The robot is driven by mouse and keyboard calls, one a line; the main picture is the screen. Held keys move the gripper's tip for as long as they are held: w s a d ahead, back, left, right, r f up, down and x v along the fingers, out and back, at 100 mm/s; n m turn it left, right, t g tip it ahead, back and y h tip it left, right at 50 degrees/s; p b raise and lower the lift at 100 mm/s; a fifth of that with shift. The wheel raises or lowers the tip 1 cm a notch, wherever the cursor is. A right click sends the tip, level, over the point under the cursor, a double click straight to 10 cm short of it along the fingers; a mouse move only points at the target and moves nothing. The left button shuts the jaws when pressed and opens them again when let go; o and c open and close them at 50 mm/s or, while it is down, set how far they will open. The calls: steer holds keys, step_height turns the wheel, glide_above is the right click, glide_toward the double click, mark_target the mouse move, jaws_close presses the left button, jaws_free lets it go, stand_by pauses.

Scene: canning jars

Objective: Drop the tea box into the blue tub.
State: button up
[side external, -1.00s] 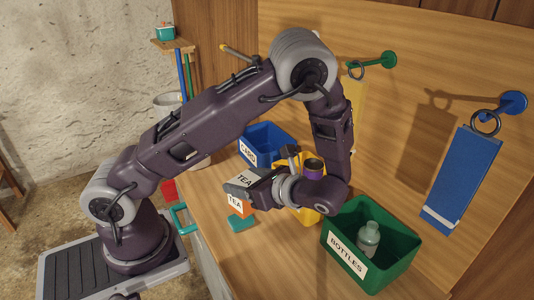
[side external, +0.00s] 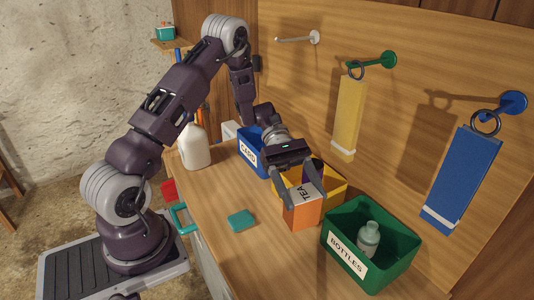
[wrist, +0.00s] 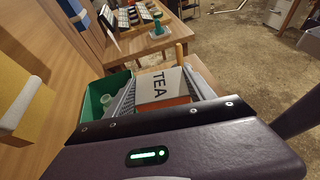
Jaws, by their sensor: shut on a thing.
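The tea box (side external: 302,215) is orange with a pale top lettered TEA. My gripper (side external: 303,200) points down and is shut on it, one finger on each side. The box is in front of the yellow tub, left of the green tub; I cannot tell how far it is above the bench. In the wrist view the tea box (wrist: 163,88) sits between the fingers. The blue tub (side external: 248,151), labelled CARD, stands farther back and left of the box, partly hidden by my wrist.
The yellow tub (side external: 335,186) holds something purple. The green tub (side external: 392,262), labelled BOTTLES, holds a pale bottle (side external: 369,238). A white jug (side external: 194,148) stands at the left, and a teal block (side external: 241,220) lies on the bench. Yellow (side external: 348,115) and blue (side external: 462,180) boards hang from wall hooks.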

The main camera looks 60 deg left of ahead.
steer(key=w+a+r+n+t+y, duration=0.2)
steer(key=w+a+n+t+y, duration=0.1)
steer(key=w+a+n+t, duration=0.5)
steer(key=w+a+r+n+t+y, duration=0.25)
steer(key=w+a+n+t, duration=0.2)
steer(key=w+a, duration=0.4)
steer(key=s+a+n+t+y, duration=0.25)
steer(key=a+n+y, duration=0.7)
steer(key=a, duration=1.15)
steer(key=shift+t+y, duration=0.3)
steer(key=shift+w+a+f, duration=0.1)
steer(key=shift+a+f, duration=0.05)
steer(key=shift+f, duration=2.15)
steer(key=o, duration=1.4)
